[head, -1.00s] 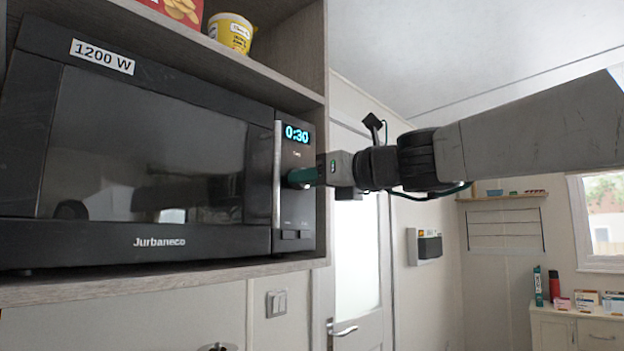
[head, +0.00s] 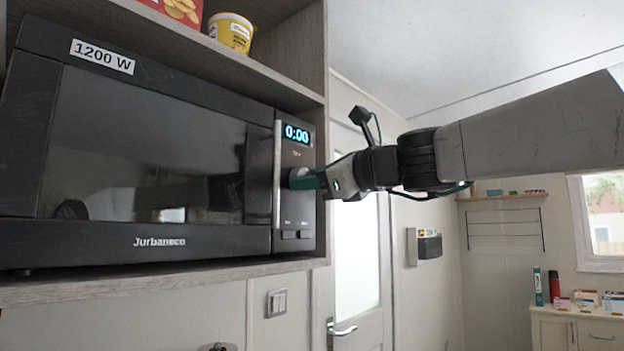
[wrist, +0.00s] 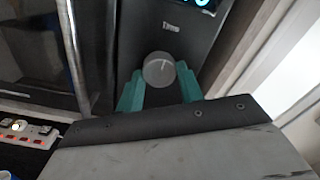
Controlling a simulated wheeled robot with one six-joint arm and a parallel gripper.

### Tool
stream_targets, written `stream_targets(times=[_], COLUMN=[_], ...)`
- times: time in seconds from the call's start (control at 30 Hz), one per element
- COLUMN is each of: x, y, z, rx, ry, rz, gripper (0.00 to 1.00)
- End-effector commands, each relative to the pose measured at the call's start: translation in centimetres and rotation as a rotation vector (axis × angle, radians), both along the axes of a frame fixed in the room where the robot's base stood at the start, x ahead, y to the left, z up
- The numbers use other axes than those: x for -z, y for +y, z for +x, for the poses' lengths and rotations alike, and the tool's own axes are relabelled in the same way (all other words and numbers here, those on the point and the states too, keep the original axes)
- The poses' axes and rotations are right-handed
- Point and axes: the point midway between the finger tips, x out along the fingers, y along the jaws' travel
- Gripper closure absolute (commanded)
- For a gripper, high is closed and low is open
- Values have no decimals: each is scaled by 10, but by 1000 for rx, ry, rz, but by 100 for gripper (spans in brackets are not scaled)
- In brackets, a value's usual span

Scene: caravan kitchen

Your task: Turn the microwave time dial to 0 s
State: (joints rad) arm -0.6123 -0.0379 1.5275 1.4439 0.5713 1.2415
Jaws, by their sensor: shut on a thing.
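The black microwave (head: 150,238) sits in a shelf niche at the left of the head view. Its display (head: 297,134) reads 0:00 in blue digits. The round grey time dial (wrist: 159,70) shows in the wrist view below the word "Time", with a pale mark on its face. My gripper (head: 299,179) has its green fingers at the control panel, and in the wrist view (wrist: 160,88) one finger is on each side of the dial, shut on it. In the head view the fingers hide the dial.
A vertical metal door handle (head: 277,174) stands just left of my fingers. Two buttons (head: 297,234) lie below on the panel. The wooden shelf side (head: 321,150) is close to the right. A yellow tub (head: 231,33) stands on the shelf above.

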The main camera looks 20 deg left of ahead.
Motion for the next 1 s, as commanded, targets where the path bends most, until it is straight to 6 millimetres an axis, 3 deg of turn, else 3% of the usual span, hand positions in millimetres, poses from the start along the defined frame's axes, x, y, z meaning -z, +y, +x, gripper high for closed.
stream_targets(times=[0.67, 0.7, 0.73, 1.0], x=[0, 0, 0, 0], y=[0, 0, 0, 0], z=[0, 0, 0, 0], rx=[0, 0, 0, 0], ry=[-66, -66, -66, -66], rz=[-27, -27, -27, -27], gripper=[86, 52, 44, 42])
